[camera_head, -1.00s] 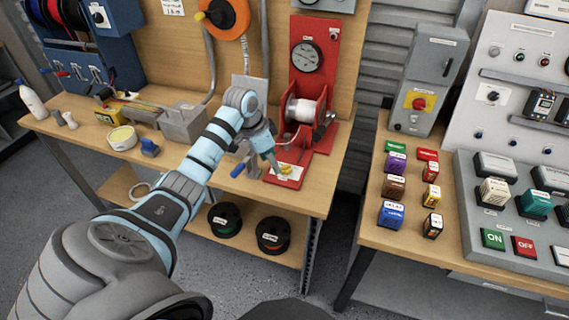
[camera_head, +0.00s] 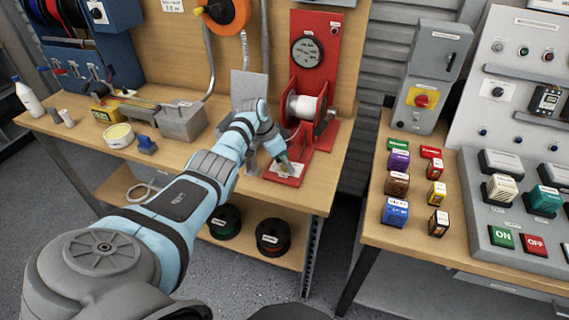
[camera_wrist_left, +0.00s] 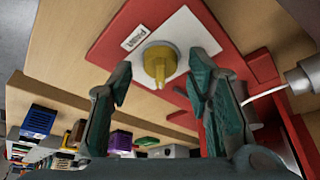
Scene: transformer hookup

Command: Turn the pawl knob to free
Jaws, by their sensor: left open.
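The pawl knob (camera_wrist_left: 160,62) is yellow with a raised grip bar and sits on a white plate (camera_wrist_left: 198,38) on the red base of the winch stand. A label beside it appears to read PAWL. My left gripper (camera_wrist_left: 158,72) is open, with one teal fingertip on each side of the knob in the wrist view. I see a gap between the knob and both fingers, and cannot tell how far above it they are. In the head view my left gripper (camera_head: 282,161) is over the red base (camera_head: 285,180) and mostly hides the knob. My right gripper is not in view.
The red winch stand (camera_head: 318,60) with a gauge and a white spool (camera_head: 304,106) rises behind the gripper. A grey box (camera_head: 182,122) and a tin (camera_head: 118,134) stand left on the bench. A second bench with coloured blocks and a control panel is at right.

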